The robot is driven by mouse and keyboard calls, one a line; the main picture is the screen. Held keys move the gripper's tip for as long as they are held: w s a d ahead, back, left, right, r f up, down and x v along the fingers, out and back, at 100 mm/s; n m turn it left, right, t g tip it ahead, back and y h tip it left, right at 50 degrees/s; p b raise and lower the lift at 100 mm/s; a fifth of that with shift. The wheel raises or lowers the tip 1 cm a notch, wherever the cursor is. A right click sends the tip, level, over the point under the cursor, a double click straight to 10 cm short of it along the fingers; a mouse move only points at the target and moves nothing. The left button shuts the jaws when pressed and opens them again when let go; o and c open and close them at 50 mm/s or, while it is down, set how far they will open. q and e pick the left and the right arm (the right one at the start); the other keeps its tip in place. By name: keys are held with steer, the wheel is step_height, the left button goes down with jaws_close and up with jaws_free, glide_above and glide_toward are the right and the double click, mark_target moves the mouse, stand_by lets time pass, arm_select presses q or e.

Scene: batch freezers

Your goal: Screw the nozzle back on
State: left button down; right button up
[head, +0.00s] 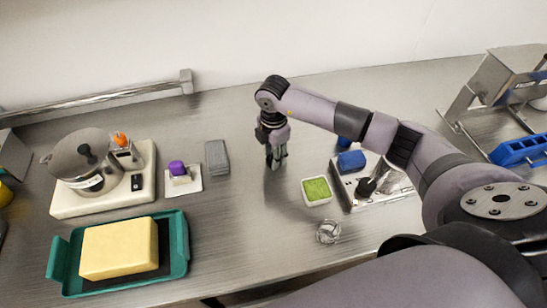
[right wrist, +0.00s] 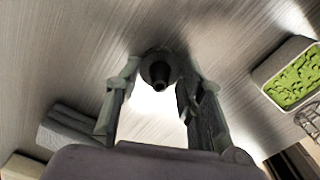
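My right gripper (head: 276,163) points down over the bare counter, left of the green-filled tub. In the right wrist view, a dark, round, hollow piece that looks like the nozzle (right wrist: 160,72) sits between the fingertips (right wrist: 158,68). The fingers lean in and appear to touch it on both sides. In the head view the nozzle is too small and hidden to make out. Which part it fits cannot be told for sure. A steel machine (head: 500,80) stands at the back right, partly out of frame. My left gripper is not in view.
A tub of green stuff (head: 317,190), a wire coil (head: 328,231) and a plate with a black knob (head: 396,197) lie right. Left are a grey block (head: 217,158), a purple-topped piece (head: 178,170), a lidded pot (head: 82,160) and a teal tray (head: 181,250).

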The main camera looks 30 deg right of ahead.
step_height(320, 180, up, 15)
steer(key=b, duration=0.4)
steer(key=shift+w+f, duration=0.1)
steer(key=shift+f, duration=0.1)
steer(key=shift+r, duration=2.75)
